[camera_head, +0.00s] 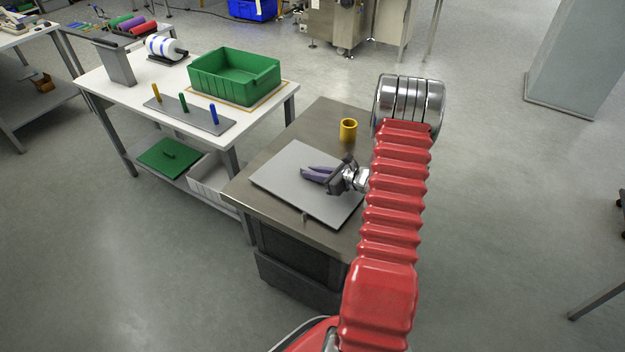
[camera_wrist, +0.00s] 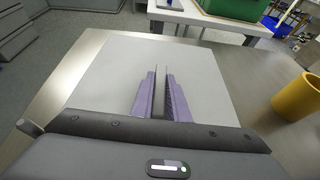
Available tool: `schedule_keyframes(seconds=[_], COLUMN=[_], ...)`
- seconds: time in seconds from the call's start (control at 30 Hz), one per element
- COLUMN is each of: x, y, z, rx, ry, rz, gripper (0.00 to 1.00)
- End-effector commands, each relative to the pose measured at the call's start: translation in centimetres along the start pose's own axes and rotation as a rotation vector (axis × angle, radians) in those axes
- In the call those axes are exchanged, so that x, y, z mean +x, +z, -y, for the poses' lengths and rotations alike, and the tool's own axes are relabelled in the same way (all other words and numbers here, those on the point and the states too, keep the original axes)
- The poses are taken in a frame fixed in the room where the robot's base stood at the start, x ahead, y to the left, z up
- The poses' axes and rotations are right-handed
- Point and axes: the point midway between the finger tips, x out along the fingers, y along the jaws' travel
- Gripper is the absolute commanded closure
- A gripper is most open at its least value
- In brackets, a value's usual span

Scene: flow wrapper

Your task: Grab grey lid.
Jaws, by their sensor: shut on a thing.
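The grey lid (camera_head: 285,167) is a flat, light grey square plate on the steel-topped cabinet. It also fills the middle of the wrist view (camera_wrist: 105,85). My gripper (camera_head: 308,173) is over the middle of the lid, with its purple fingers pointing left in the head view. In the wrist view, my gripper (camera_wrist: 160,78) is shut on a thin upright grey handle that stands between the two fingers. The lid looks level on or close to the cabinet top; I cannot tell if there is a gap beneath it. The near part of the lid is hidden by my gripper.
A yellow cup (camera_head: 348,130) stands behind the lid, at right in the wrist view (camera_wrist: 299,97). A small grey peg (camera_head: 305,217) is at the lid's front edge. A white table (camera_head: 130,92) holds a green bin (camera_head: 235,82). A green lid (camera_head: 165,160) lies on its shelf.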

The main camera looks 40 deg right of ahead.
Motion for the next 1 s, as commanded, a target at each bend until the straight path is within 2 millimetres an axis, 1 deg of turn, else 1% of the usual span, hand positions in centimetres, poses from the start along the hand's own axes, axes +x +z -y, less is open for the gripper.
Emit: schedule_keyframes(seconds=[0.37, 0.57, 0.77, 1.0], x=[0.0, -0.4, -1.3, -2.8], y=[0.1, 1.0, 3.4, 6.8], z=[0.0, 0.0, 0.1, 0.0], rx=[0.0, -0.001, -0.004, -0.004], ry=[0.0, 0.0, -0.001, 0.0], rz=[0.0, 0.001, 0.002, 0.002], gripper=[1.0, 1.0, 1.0, 1.0])
